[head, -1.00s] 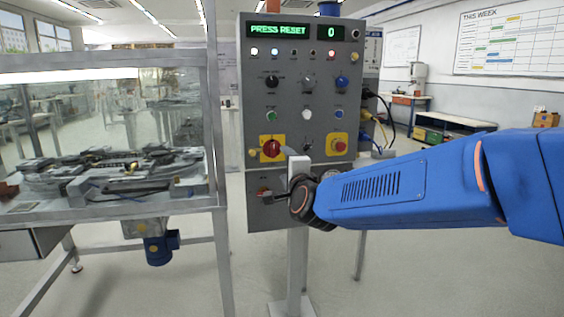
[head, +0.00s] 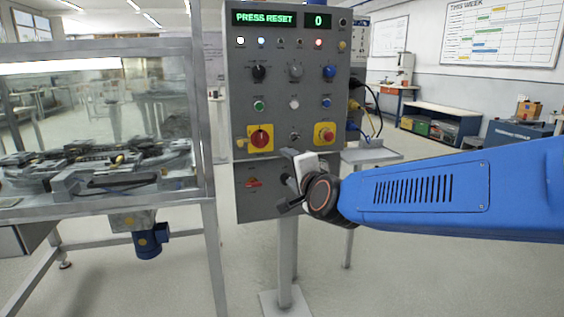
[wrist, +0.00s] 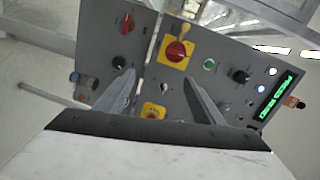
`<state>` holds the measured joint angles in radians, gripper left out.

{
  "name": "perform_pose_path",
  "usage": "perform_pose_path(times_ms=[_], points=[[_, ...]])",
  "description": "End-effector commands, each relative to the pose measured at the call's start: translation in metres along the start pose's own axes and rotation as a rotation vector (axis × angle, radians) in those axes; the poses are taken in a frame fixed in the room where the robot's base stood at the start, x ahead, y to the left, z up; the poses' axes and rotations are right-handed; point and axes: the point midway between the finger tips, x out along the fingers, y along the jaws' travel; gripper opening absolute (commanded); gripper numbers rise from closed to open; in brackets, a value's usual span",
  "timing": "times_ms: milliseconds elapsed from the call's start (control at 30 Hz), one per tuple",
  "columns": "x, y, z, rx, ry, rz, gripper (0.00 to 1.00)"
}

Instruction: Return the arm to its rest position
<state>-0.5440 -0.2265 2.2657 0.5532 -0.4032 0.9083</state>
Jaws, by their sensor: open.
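My blue arm (head: 430,195) reaches in from the right of the head view. Its gripper (head: 284,180) is in front of the lower part of the grey control panel (head: 240,110). In the wrist view the two fingers of my gripper (wrist: 158,88) stand well apart with nothing held between them. The panel lies beyond them, tilted in that view. Whether a fingertip touches the panel cannot be told.
The panel carries a red rotary switch (head: 260,138), a red button (head: 325,135), and a display (head: 264,18) reading "PRESS RESET". A glass-fronted machine (head: 100,110) stands at left. Open floor (head: 400,285) lies at lower right, below my arm.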

Motion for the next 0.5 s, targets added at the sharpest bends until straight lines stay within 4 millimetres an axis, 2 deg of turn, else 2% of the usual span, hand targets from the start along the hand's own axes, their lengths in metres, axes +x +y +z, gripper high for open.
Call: perform_pose_path(times_ms=[33, 267, 500], points=[[-0.015, 0.008, -0.013, -0.065, -0.016, 0.037, 0.62], [-0.091, 0.071, -0.048, -0.405, -0.142, 0.254, 0.62], [-0.193, 0.149, -0.079, -0.726, -0.302, 0.506, 0.62]])
